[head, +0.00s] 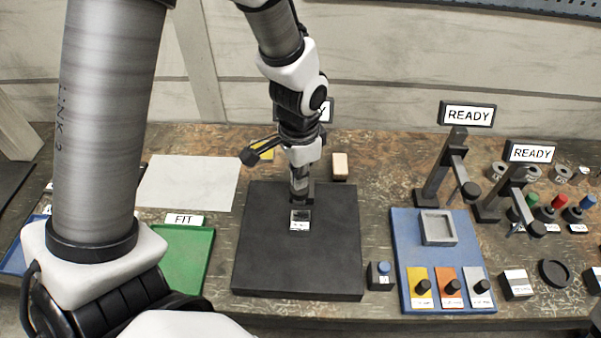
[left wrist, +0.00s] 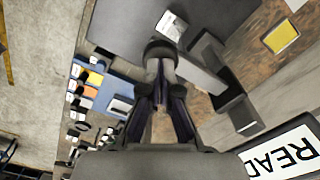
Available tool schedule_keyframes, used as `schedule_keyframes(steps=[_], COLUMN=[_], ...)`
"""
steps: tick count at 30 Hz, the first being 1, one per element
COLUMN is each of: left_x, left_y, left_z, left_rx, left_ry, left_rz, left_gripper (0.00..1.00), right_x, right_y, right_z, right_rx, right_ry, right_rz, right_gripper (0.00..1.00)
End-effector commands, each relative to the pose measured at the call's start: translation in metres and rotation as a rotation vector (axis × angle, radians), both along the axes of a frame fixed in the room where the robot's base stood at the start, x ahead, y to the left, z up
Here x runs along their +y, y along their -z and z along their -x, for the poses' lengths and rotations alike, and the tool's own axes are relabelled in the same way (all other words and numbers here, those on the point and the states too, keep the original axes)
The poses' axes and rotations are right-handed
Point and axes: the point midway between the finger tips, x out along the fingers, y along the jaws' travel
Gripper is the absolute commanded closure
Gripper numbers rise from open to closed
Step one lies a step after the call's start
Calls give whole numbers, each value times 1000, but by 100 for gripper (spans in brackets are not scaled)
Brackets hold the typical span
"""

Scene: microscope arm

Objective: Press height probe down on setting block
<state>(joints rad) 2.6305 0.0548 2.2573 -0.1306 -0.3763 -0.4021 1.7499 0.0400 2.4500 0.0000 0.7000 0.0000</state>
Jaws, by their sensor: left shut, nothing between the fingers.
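The setting block (head: 300,215), a small grey block with a white label, sits on the black plate (head: 285,270) in the head view. It also shows in the left wrist view (left wrist: 172,26). My left gripper (head: 299,190) points down just behind the block, shut and empty. My arm hides most of the probe in the head view.
A READY sign (left wrist: 285,155) stands behind the probe. A green tray (head: 185,260) and white sheet (head: 190,182) lie to the left. A button box (head: 380,275), blue board (head: 408,250) and two more READY stands (head: 432,185) are to the right. The plate's front is clear.

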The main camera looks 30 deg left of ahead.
Motion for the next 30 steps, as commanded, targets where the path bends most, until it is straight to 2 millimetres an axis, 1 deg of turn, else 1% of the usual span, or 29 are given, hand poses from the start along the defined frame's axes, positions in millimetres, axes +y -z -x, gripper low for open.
schedule_keyframes(steps=[1,30], left_x=[0,0], left_y=[4,53], left_z=[0,0], left_rx=[0,1], left_ry=[0,1], left_rz=[0,0], left_gripper=[100,100], right_x=[0,0], right_y=[3,32], right_z=[0,0], right_rx=[0,0], right_ry=[0,0], right_rz=[0,0], right_gripper=[60,60])
